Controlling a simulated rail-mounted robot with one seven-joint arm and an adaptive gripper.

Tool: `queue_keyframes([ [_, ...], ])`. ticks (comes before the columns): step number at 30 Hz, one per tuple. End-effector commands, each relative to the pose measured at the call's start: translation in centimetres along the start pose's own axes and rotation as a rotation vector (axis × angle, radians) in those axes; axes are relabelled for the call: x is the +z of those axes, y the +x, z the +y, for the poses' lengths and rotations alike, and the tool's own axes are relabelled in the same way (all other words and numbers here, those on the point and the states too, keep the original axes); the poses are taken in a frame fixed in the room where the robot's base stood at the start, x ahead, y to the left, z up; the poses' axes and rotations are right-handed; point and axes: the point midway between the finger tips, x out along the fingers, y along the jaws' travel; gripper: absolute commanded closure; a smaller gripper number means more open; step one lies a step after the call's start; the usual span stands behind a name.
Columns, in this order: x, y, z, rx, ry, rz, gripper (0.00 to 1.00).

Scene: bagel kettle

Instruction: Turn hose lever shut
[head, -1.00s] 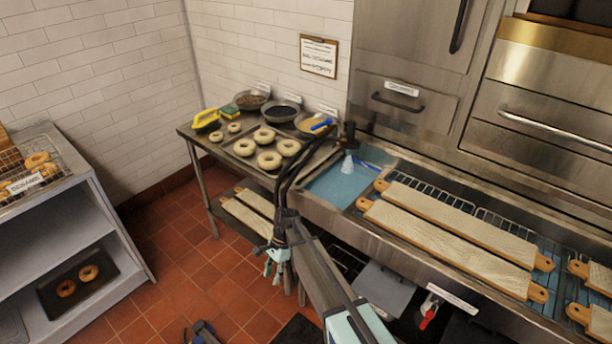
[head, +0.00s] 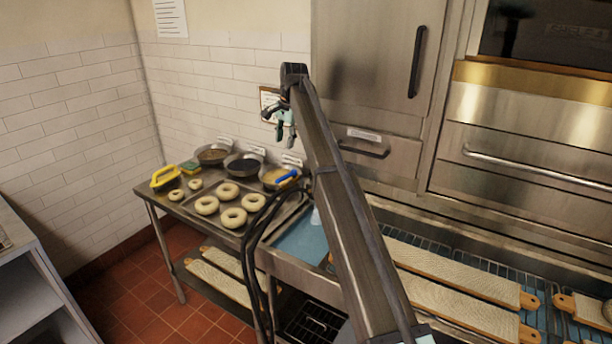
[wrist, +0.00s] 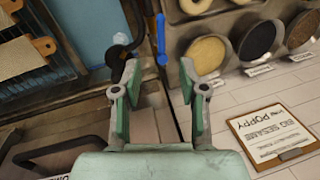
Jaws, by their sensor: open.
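A blue bar with a rounded end, which looks like the hose lever (wrist: 161,40), shows in the wrist view ahead of my gripper (wrist: 159,78), in line with the gap between the fingers. A blue piece that seems to be the same bar (head: 287,176) shows in the head view by the right bowl. A black hose fitting (wrist: 118,60) is just left of the bar, close to the left finger. My gripper (head: 285,132) is raised in front of the wall and is open and empty. My arm hides the fitting in the head view.
Bowls of toppings (head: 244,165) and a tray of bagels (head: 207,205) stand on the left table. A clipboard (wrist: 277,135) hangs on the wall. The blue basin (head: 300,240) and long boards (head: 450,272) lie to the right.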

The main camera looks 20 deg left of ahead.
Motion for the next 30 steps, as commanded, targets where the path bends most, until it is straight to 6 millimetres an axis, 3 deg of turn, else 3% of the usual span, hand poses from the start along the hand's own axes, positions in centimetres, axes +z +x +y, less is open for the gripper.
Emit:
queue_keyframes([
  [3, -0.3, -1.4, -0.5, -0.005, -0.010, 0.013, 0.58],
  [8, -0.3, -0.5, -0.5, -0.005, -0.011, 0.014, 0.58],
  [30, -0.5, 13.0, -0.5, -0.004, -0.010, 0.013, 0.58],
])
